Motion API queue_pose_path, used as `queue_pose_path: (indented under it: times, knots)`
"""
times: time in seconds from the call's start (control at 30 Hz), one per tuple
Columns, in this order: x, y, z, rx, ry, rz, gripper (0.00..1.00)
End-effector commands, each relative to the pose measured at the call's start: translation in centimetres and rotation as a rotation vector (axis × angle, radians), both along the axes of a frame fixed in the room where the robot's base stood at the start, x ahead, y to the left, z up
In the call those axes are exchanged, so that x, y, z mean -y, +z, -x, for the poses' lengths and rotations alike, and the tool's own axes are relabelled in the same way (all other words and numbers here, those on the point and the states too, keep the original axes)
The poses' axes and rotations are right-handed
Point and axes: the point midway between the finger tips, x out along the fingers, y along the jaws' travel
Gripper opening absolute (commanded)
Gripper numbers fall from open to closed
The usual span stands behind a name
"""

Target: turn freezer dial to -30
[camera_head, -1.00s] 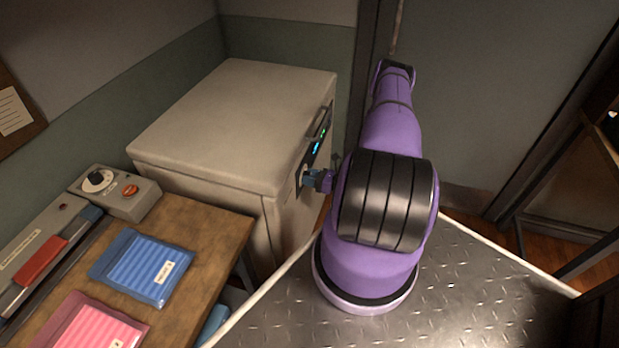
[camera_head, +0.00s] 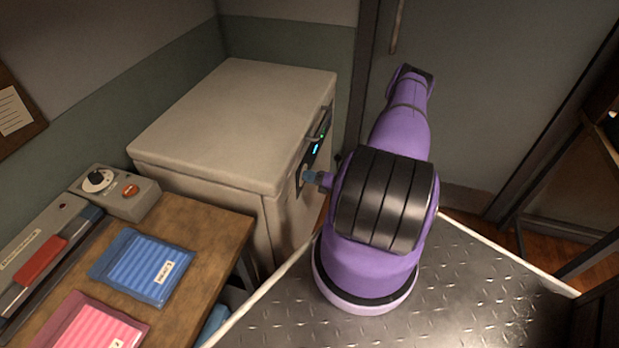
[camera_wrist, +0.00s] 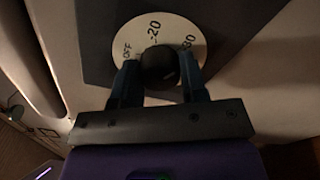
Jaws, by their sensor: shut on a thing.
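The freezer (camera_head: 225,120) is a beige chest against the wall, with a dark control panel on its right-hand face. In the wrist view its round black dial knob (camera_wrist: 159,66) sits on a pale scale disc (camera_wrist: 150,32) marked OFF, -20 and a partly covered "30". My gripper (camera_wrist: 160,76) is shut on the knob, one blue finger on each side. I cannot clearly make out which mark the knob points to. In the head view my gripper (camera_head: 312,177) meets the freezer's panel side, and the knob is hidden there.
A wooden table (camera_head: 222,228) at left holds a blue tray (camera_head: 145,265), a pink tray (camera_head: 95,325), a grey box with a dial (camera_head: 115,192) and a red-handled sealer (camera_head: 40,262). A grey door (camera_head: 480,90) stands behind my arm.

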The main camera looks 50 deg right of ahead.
Motion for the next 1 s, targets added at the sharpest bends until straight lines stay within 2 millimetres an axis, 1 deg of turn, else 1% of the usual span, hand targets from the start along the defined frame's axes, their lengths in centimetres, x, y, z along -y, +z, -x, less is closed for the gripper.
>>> queue_pose_path:
  times: [0.2, 0.63, 0.67, 0.7, 0.73, 0.77, 1.0]
  knots:
    - [0.00, -0.03, 0.04, -0.017, -0.001, -0.038, 0.16]
    - [0.01, -0.03, 0.05, -0.020, -0.001, -0.045, 0.16]
    - [0.01, -0.03, 0.05, -0.020, -0.001, -0.045, 0.46]
    - [0.01, -0.03, 0.05, -0.020, -0.001, -0.045, 0.56]
    - [0.01, -0.03, 0.05, -0.020, -0.001, -0.045, 0.63]
    - [0.00, -0.02, 0.05, -0.020, -0.001, -0.045, 0.65]
    - [0.01, -0.01, 0.05, -0.018, 0.000, -0.044, 0.65]
